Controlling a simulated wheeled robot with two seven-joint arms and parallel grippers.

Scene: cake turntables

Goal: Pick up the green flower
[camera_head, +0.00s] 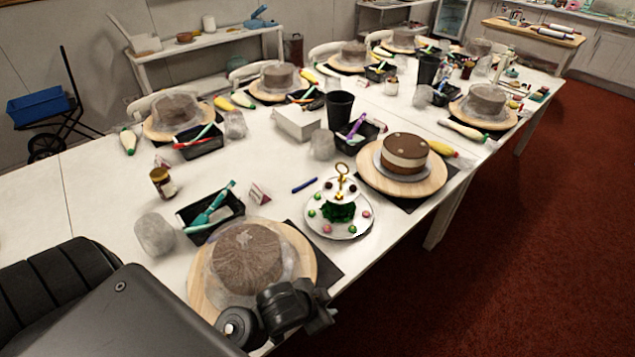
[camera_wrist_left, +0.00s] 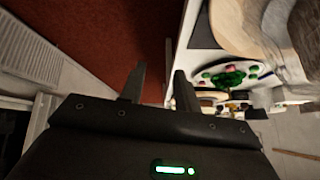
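The green flower (camera_head: 341,212) sits on the lower plate of a white two-tier stand (camera_head: 355,229), among several small pink and green balls. It also shows in the left wrist view (camera_wrist_left: 229,78), to the right of the fingers. My left gripper (camera_head: 322,312) is at the front edge of the table, beside the nearest covered cake and nearer to me than the stand. In the left wrist view my left gripper (camera_wrist_left: 158,82) has its two fingers apart with nothing between them. My right gripper is not in view.
The nearest covered cake (camera_head: 246,255) stands on a round wooden board (camera_head: 205,283) left of the stand. A brown-and-cream cake (camera_head: 403,155) stands behind it to the right. A black tray (camera_head: 209,212) and a blue pen (camera_head: 304,185) lie nearby. Red floor is clear at right.

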